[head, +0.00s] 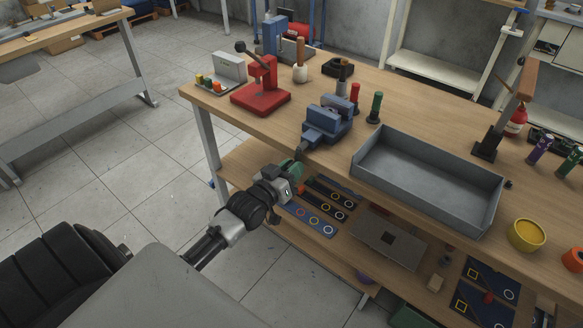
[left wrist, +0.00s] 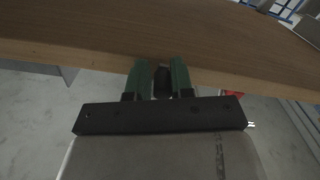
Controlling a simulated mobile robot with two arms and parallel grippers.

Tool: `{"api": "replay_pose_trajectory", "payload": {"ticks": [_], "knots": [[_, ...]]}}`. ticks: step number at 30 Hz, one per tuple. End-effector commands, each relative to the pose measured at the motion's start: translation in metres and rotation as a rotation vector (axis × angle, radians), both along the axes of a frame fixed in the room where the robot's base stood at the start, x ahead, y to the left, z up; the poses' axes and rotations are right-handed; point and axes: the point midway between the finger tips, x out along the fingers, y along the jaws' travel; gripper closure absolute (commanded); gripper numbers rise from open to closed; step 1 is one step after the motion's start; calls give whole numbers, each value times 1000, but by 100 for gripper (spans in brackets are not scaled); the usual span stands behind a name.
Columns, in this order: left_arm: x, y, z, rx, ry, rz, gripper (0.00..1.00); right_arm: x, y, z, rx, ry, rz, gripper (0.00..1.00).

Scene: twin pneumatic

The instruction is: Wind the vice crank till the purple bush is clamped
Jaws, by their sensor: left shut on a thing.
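The blue-grey vice (head: 328,122) stands at the front edge of the wooden bench, left of the grey tray. My left gripper (head: 298,160), with green fingers, is at the vice's front end, just off the bench edge. In the left wrist view its fingers (left wrist: 162,82) are shut on a dark piece between them, which I take as the vice crank (left wrist: 162,80). The crank's shape is mostly hidden by the fingers. I cannot make out a purple bush in the vice jaws from this angle. My right gripper is not in view.
A grey tray (head: 428,178) stands right of the vice. A red press (head: 262,88) is behind to the left; red (head: 355,92) and green (head: 376,106) cylinders stand behind the vice. A lower shelf (head: 240,168) with dark boards lies beneath the gripper.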

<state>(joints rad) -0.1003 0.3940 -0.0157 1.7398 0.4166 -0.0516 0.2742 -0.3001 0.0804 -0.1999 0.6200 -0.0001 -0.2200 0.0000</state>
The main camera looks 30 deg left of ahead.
Motion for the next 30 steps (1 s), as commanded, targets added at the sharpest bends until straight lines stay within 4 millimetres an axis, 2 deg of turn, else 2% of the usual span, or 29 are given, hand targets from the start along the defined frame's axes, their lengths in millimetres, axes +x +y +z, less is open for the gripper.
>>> {"api": "replay_pose_trajectory", "payload": {"ticks": [5, 10, 15, 23, 24, 28, 30], "knots": [[1, 4, 4, 30, -4, 5, 100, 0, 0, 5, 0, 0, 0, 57], [2, 17, 11, 284, -23, 5, 100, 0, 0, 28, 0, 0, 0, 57], [3, 24, 12, 459, -41, 6, 100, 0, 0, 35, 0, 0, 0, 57], [3, 24, 11, 472, -47, 7, 100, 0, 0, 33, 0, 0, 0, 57], [3, 24, 12, 472, -47, 7, 77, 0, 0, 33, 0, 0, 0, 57], [3, 24, 11, 471, -46, 6, 57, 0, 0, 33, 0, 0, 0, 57], [3, 23, 10, 471, -44, 5, 57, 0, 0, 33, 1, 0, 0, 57]]}}
